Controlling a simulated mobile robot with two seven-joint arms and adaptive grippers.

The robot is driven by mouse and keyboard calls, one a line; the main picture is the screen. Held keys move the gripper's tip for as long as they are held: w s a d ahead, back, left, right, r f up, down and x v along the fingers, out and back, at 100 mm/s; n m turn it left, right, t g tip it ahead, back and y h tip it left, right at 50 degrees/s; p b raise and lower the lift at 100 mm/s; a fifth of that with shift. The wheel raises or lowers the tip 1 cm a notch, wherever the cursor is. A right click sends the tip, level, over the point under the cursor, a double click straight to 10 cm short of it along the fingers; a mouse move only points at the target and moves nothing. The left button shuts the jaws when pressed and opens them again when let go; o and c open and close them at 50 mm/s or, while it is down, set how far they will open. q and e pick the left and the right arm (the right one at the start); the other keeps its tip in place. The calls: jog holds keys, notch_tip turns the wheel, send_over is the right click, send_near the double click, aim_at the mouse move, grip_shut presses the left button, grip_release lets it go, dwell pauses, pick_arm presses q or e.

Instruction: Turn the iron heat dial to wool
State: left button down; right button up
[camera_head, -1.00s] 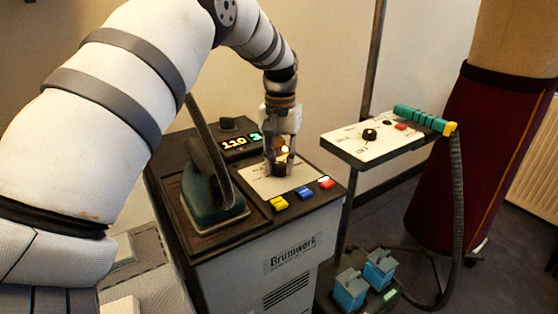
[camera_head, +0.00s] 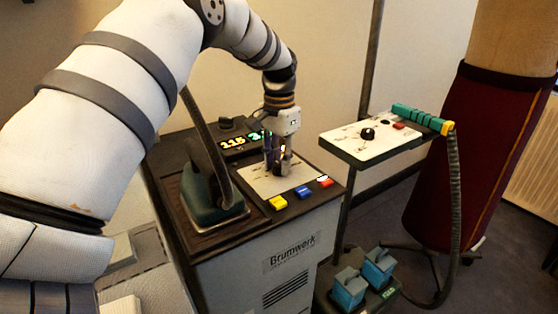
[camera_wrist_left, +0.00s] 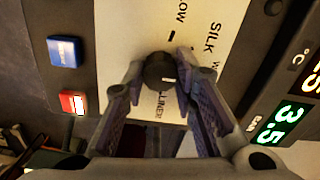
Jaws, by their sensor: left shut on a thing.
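The dark round heat dial (camera_wrist_left: 158,70) stands on the white panel (camera_wrist_left: 125,30) of the ironing station. The words LOW and SILK show beside it in the left wrist view, with LINEN partly visible below. A short white mark on the dial faces right in that view. My left gripper (camera_wrist_left: 160,76) has its fingers on both sides of the dial, shut on it. In the head view the left gripper (camera_head: 277,168) points down at the panel and largely hides the dial. The lit display (camera_head: 240,141) seems to read 115. My right gripper is not in view.
A green iron (camera_head: 212,195) rests on its pad left of the panel. Yellow (camera_head: 278,203), blue (camera_head: 304,192) and red (camera_head: 325,181) buttons line the front edge. A second panel with a black knob (camera_head: 367,134) stands at the right.

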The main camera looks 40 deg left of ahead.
aim_at(279, 163)
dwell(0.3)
pick_arm(q)
jog(key=c, duration=1.3)
grip_release()
notch_tip(279, 163, up, 12)
